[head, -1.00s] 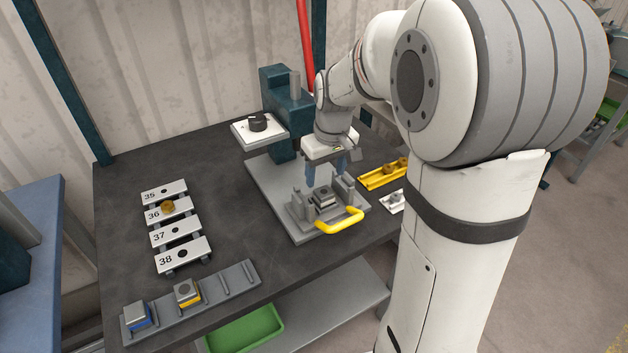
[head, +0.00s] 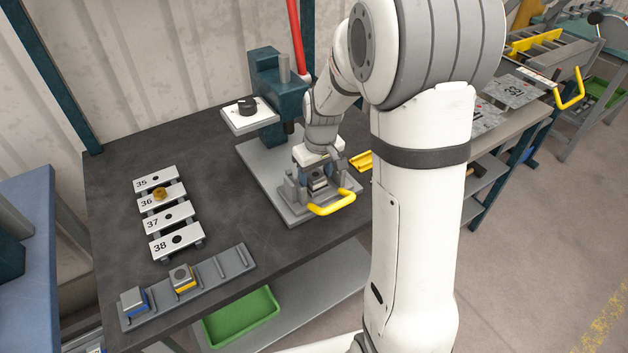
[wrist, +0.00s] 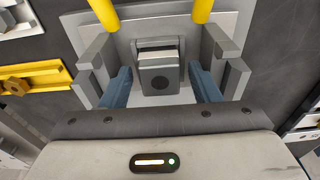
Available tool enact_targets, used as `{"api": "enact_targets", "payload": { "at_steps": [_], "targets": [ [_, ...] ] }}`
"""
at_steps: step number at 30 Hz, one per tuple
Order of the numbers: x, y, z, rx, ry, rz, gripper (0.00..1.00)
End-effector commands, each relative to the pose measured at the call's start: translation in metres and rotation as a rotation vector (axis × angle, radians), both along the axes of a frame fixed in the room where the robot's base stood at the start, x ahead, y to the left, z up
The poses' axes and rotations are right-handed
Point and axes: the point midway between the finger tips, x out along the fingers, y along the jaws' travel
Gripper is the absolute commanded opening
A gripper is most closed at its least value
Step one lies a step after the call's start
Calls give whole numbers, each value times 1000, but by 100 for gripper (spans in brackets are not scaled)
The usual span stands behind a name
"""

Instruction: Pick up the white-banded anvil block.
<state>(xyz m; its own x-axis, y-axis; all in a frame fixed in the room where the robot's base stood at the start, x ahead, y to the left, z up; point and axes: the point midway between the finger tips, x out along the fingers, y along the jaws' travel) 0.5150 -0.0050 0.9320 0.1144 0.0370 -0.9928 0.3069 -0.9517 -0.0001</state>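The white-banded anvil block (wrist: 159,77) sits in the grey fixture (wrist: 236,80) of the press. It is a small dark-grey block with a round hole and a pale band along one side. It also shows, partly covered, in the head view (head: 317,183). My gripper (wrist: 160,88) is open, with one blue finger on each side of the block and a gap at both sides. In the head view my gripper (head: 317,170) is low over the fixture.
The fixture has a yellow handle (head: 331,203) at its front and grey posts beside my fingers. A rack (head: 236,262) holds a blue-banded block (head: 134,300) and a yellow-banded block (head: 182,278). Numbered plates (head: 174,217) stand at left. The teal press (head: 270,95) rises behind.

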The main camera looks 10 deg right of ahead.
Motion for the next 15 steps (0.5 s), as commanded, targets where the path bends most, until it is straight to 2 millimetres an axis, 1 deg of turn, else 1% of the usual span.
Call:
{"api": "enact_targets", "payload": {
  "at_steps": [1,2,15],
  "targets": [
    [0,0,0,0,0,0,52],
    [0,0,0,0,0,0,50],
    [0,1,0,0,0,1,14]
  ]
}}
